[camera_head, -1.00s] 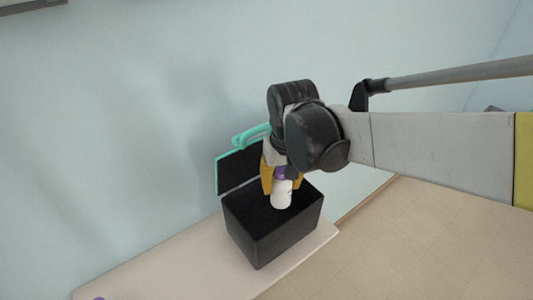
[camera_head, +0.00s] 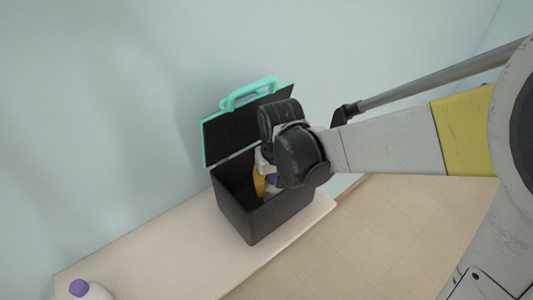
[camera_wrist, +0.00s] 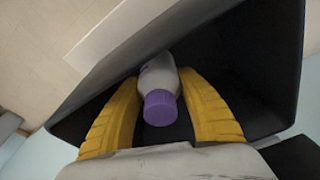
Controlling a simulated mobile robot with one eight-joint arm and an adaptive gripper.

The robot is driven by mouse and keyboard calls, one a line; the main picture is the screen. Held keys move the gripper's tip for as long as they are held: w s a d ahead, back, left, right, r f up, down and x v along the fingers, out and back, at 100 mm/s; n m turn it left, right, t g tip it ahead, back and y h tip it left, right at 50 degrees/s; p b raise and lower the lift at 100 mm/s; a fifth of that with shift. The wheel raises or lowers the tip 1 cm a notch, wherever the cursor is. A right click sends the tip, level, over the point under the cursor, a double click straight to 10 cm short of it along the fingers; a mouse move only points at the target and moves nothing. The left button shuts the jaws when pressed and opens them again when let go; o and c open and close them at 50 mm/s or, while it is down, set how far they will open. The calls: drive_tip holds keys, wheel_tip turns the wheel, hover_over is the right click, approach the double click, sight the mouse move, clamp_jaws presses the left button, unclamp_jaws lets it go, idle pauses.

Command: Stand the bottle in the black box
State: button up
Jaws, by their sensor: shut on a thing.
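The black box (camera_head: 262,222) stands on the bench with its teal-edged lid (camera_head: 240,130) open behind it. My gripper (camera_head: 265,184) reaches down into the box opening and is mostly hidden by my wrist. In the wrist view, the yellow fingers (camera_wrist: 160,100) are on both sides of a white bottle (camera_wrist: 158,72) with a purple cap and are shut on it. The bottle is inside the box's walls in that view. In the head view only a bit of the purple cap (camera_head: 272,180) shows. I cannot tell whether the bottle's base touches the box floor.
A second white bottle with a purple cap (camera_head: 80,288) stands on the pale bench (camera_head: 170,250) at the lower left. The bench between it and the box is clear. A wall rises behind the bench.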

sight(272, 194)
drive_tip(key=shift+f+b, duration=0.45)
drive_tip(key=shift+f, duration=1)
drive_tip(key=shift+f, duration=0.1)
drive_tip(key=o, duration=1.3)
drive_tip(key=r+p, duration=0.1)
drive_tip(key=r, duration=0.3)
drive_tip(key=s+r+p, duration=0.1)
drive_tip(key=r, duration=0.3)
drive_tip(key=r+p, duration=0.2)
drive_tip(key=r, duration=0.1)
drive_tip(key=shift+s+d+r, duration=0.2)
drive_tip(key=shift+s+r, duration=0.15)
drive_tip(key=shift+r, duration=0.05)
drive_tip(key=s+d+r+t, duration=0.1)
drive_tip(key=s+d, duration=0.2)
drive_tip(key=d, duration=0.1)
drive_tip(key=s+d+r+m+t, duration=0.1)
drive_tip(key=s+d+r+t, duration=0.1)
drive_tip(key=s+d, duration=0.1)
drive_tip(key=s+d+r+m+t, duration=0.1)
drive_tip(key=s+d+r+t, duration=0.1)
drive_tip(key=d, duration=0.4)
drive_tip(key=shift+s+r, duration=0.25)
drive_tip(key=shift+s, duration=0.4)
